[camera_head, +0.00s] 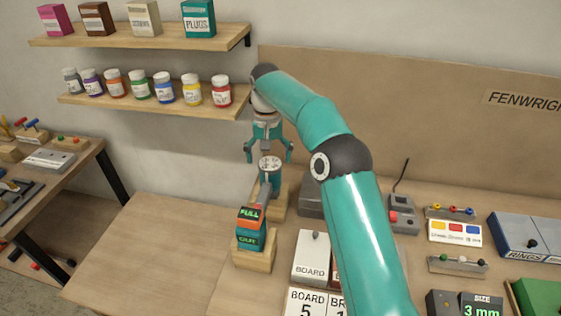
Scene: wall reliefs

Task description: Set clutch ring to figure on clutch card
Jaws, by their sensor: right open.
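A teal tool (268,184) stands in a wooden holder (281,203). A pale round ring with dark marks (269,163) tops it and looks like the clutch ring. My right gripper (268,155) points down over it with its fingers spread, one on either side of the ring; I cannot tell if they touch it. A white card (306,302) at the bottom edge reads "BOARD 5" and, partly hidden by my right arm, "BR"; it may be the clutch card. My left gripper is not in view.
A block reading "FULL" (250,214) sits in a wooden stand in front of the tool. A white "BOARD" box (312,257) stands right of it. Shelves with jars (164,88) hang behind. The bench's left part (150,250) is clear.

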